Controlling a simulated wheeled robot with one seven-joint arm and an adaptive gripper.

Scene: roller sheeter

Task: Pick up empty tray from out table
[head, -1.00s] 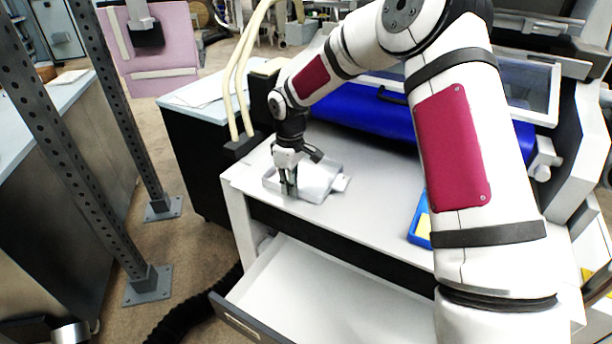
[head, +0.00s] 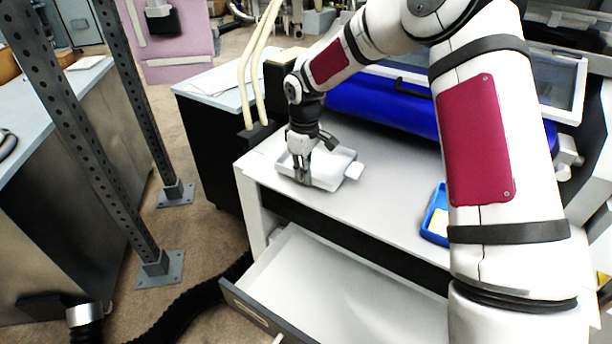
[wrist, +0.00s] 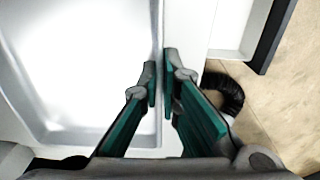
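The empty tray (head: 335,170) is a shallow, pale metal tray with rounded corners. It sits at the left end of the white out table (head: 390,205), close to the front edge. In the wrist view its bare inside (wrist: 85,60) fills the left. My gripper (head: 303,180) points down at the tray's near left side. In the wrist view my gripper's fingertips (wrist: 161,75) are close together, one on each side of the tray's rim, with only a thin gap at the rim. My fingers hide part of that rim.
A blue roll (head: 385,105) lies behind the table top. A small blue bin (head: 436,215) stands at the table's right. An open drawer (head: 330,285) juts out below. Perforated posts (head: 130,110) stand at the left, with open floor between.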

